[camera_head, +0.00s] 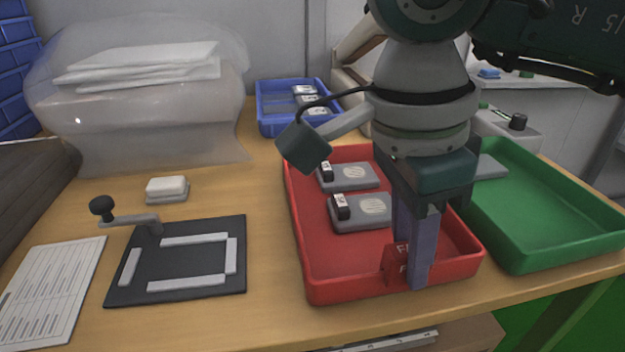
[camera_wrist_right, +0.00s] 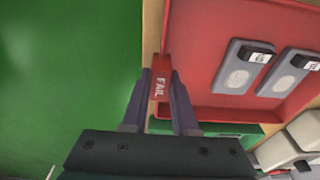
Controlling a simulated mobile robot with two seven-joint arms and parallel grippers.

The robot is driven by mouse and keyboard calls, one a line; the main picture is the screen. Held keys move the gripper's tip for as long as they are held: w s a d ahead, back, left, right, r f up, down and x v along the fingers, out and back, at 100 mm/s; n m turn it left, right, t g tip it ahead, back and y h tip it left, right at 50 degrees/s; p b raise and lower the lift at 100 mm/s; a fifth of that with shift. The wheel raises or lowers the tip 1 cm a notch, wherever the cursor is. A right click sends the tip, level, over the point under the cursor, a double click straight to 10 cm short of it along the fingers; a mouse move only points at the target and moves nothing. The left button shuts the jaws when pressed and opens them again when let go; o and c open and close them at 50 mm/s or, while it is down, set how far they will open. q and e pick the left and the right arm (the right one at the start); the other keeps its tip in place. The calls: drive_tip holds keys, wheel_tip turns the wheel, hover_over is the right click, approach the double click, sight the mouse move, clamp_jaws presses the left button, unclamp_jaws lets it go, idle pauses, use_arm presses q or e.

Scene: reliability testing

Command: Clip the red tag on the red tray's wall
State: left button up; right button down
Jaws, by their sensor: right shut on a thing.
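The red tray (camera_head: 313,268) stands on the table with two grey devices (camera_head: 358,212) in it. They also show in the wrist view (camera_wrist_right: 240,80). My right gripper (camera_head: 413,268) points down at the tray's near wall, right of its middle. It is shut on the red tag (camera_head: 396,262), which reads FAIL in the wrist view (camera_wrist_right: 161,84), between the two fingers (camera_wrist_right: 159,108). The tag overlaps the near wall in the head view; whether it sits over the rim is hidden by the fingers. My left gripper is not in view.
A green tray (camera_head: 540,225) stands close on the right, with a grey device at its far end. A blue tray (camera_head: 262,118) is behind. A dark fixture plate (camera_head: 190,262), a paper sheet (camera_head: 45,290) and a clear covered stack (camera_head: 140,75) are on the left.

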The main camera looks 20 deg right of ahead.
drive_tip(key=c, duration=0.6)
unclamp_jaws()
drive_tip(key=shift+r, duration=0.1)
drive_tip(key=shift+r+p, duration=2.6)
drive_tip(key=shift+r, duration=0.85)
drive_tip(key=shift+a, duration=0.1)
